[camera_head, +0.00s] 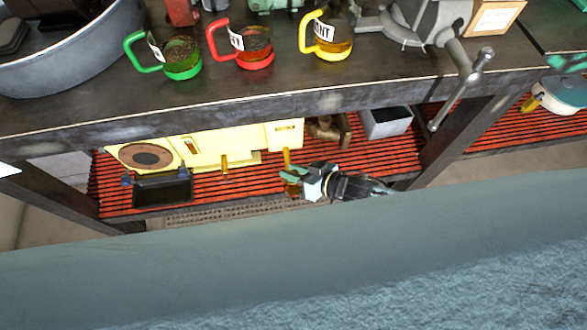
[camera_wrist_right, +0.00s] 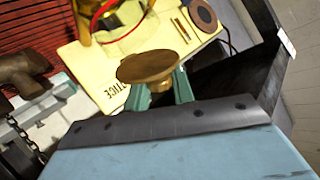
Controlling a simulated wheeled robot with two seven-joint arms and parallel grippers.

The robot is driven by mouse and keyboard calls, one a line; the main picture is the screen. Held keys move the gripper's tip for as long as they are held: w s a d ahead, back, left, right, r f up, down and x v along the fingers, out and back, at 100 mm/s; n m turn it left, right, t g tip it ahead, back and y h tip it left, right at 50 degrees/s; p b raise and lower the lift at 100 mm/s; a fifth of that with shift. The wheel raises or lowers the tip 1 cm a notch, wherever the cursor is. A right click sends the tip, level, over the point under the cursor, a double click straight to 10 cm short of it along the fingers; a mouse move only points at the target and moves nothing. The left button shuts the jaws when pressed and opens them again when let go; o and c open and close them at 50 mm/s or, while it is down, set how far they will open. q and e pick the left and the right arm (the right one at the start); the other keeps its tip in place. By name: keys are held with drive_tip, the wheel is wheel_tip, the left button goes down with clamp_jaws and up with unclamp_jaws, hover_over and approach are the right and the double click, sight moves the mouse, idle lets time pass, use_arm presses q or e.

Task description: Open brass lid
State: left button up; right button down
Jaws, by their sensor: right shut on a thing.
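My right gripper (camera_head: 297,186) reaches over the front of the red slatted shelf under the workbench. In the right wrist view, its teal fingers (camera_wrist_right: 164,92) are shut on a round brass piece (camera_wrist_right: 147,66) with a flat disc top and narrower stem. I take this piece for the brass lid or its knob. It shows small and partly hidden at the fingertips in the head view (camera_head: 292,190). Whether it is joined to anything below cannot be told. My left gripper does not show.
A yellow board (camera_head: 190,150) with a dark disc lies on the shelf behind the gripper. A black tray (camera_head: 162,190) is left, a brass fitting (camera_head: 325,128) and grey bin (camera_head: 387,122) behind right. The bench edge (camera_head: 250,112) overhangs; green, red and yellow mugs stand above.

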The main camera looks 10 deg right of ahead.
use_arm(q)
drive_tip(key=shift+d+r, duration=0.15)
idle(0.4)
use_arm(e)
drive_tip(key=c, duration=1.2)
unclamp_jaws()
drive_tip(key=shift+d, duration=0.1)
drive_tip(key=shift+s+d+r, duration=0.2)
drive_tip(key=shift+s+d, duration=0.05)
use_arm(q)
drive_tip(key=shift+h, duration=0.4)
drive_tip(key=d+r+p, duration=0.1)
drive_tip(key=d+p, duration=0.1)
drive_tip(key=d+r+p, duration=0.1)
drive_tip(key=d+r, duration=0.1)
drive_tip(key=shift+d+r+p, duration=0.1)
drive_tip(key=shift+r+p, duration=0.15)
drive_tip(key=shift+p, duration=0.15)
use_arm(e)
drive_tip(key=v, duration=1.2)
drive_tip(key=shift+d, duration=0.15)
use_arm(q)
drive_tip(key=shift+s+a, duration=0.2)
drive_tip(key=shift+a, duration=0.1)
